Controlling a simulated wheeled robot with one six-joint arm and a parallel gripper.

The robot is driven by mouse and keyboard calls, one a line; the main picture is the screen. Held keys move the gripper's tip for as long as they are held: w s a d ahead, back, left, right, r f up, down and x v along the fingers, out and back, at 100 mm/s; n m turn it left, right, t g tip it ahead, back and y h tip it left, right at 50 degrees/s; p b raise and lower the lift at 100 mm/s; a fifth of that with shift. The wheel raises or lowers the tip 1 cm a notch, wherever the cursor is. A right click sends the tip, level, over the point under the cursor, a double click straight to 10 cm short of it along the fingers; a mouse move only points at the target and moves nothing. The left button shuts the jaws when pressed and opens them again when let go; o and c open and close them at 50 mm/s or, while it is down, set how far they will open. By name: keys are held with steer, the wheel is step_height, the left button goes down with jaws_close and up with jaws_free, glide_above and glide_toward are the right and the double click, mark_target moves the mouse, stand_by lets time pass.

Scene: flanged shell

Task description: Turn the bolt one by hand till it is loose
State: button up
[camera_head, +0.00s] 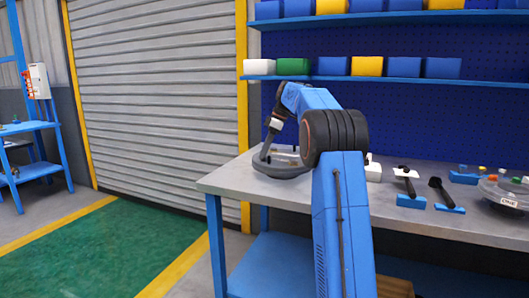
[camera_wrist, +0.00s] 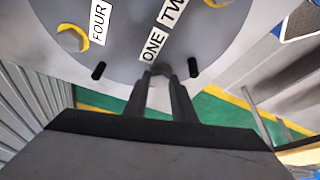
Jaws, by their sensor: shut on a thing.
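A grey round shell with a flange fills the top of the wrist view (camera_wrist: 120,50). It bears white labels reading ONE, FOUR and part of TWO. Beside the FOUR label is a hex bolt in a yellow ring (camera_wrist: 72,38). My gripper (camera_wrist: 160,72) is shut at the flange's edge, right by the ONE label, on bolt one, which its fingers mostly hide. In the head view a curved grey rim, seemingly the same shell (camera_head: 283,172), shows under my bent wrist at the bench's left end.
The grey bench (camera_head: 235,182) runs right, with black-handled tools (camera_head: 440,192) and another round grey piece (camera_head: 508,190) carrying small coloured parts. Shelves with coloured bins (camera_head: 365,66) hang behind. A roller shutter (camera_head: 160,90) and open green floor (camera_head: 95,250) lie left.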

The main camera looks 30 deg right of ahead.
steer(key=shift+w+f+n+g, duration=0.15)
steer(key=shift+n+g, duration=0.25)
steer(key=shift+n, duration=0.7)
steer(key=shift+y, duration=0.3)
steer(key=o, duration=1.1)
steer(key=shift+c, duration=0.2)
